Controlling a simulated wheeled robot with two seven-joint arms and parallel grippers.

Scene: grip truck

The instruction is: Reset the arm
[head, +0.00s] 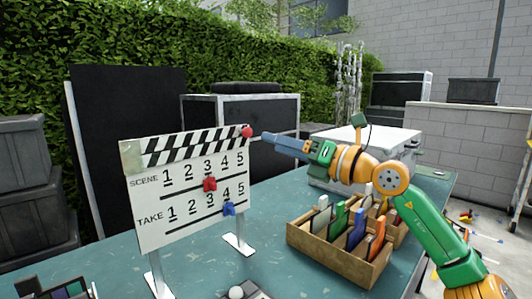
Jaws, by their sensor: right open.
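My right arm comes in from the lower right, green and orange, and reaches to the left above the table. Its right gripper (267,138) points left, with its fingertips near the red ball (247,132) at the top right corner of the clapperboard (190,187). I see nothing held in it, and it is open. From this angle I cannot tell whether the fingers touch the ball. The white board stands upright on legs. My left gripper is out of view.
A wooden box (330,262) of coloured cards stands on the teal table (285,200) below my right arm. A silver case (392,150) stands behind the arm. A small white ball (236,292) is at the front edge. Bare table lies between board and box.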

